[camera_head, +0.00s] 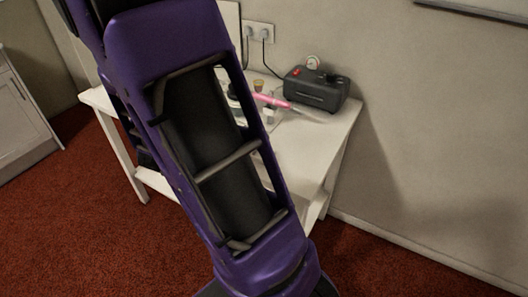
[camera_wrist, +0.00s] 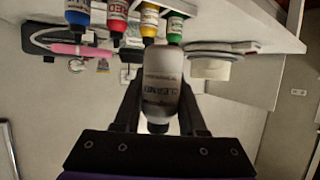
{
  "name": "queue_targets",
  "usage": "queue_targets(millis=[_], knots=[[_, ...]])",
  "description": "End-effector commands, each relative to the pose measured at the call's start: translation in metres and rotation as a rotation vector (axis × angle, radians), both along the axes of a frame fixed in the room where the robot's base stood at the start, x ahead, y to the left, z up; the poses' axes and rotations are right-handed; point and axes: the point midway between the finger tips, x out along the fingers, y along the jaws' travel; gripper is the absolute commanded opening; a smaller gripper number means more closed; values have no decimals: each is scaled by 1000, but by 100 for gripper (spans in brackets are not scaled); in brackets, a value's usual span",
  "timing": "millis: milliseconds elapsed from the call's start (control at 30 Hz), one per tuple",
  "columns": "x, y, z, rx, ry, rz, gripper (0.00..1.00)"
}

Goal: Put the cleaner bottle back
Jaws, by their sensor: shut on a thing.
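The cleaner bottle (camera_wrist: 160,85) is a pale, translucent bottle with a dark-lettered label and a dark cap, seen in the wrist view. My gripper (camera_wrist: 161,95) is shut on it, with one dark finger on each side of it. The wrist picture looks upside down, with the bottle's cap toward the bottom. Behind the bottle stand a blue bottle (camera_wrist: 77,12), a red bottle (camera_wrist: 117,14), a yellow bottle (camera_wrist: 149,22) and a green bottle (camera_wrist: 176,24). In the head view my purple arm hides my gripper and the cleaner bottle.
A white table (camera_head: 310,145) stands against the wall. On it are a dark compressor (camera_head: 315,92) with a gauge and a pink airbrush (camera_head: 272,100). The table's front right part looks clear.

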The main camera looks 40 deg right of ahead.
Motion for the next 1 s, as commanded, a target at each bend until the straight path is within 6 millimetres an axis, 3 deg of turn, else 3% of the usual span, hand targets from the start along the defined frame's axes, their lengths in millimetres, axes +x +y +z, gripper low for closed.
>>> queue_targets(millis=[33, 100, 200, 333, 533, 700, 1000], knots=[[-12, -33, 4, -2, 3, -104, 16], [-29, -69, 4, -2, 2, -231, 16], [-56, -111, 4, -5, 5, -392, 16], [-85, -147, 3, -5, 7, -540, 16], [-105, -166, -10, -7, 12, -631, 16], [-105, -166, -44, -7, 13, -633, 16], [-104, -166, -71, -7, 9, -632, 16]])
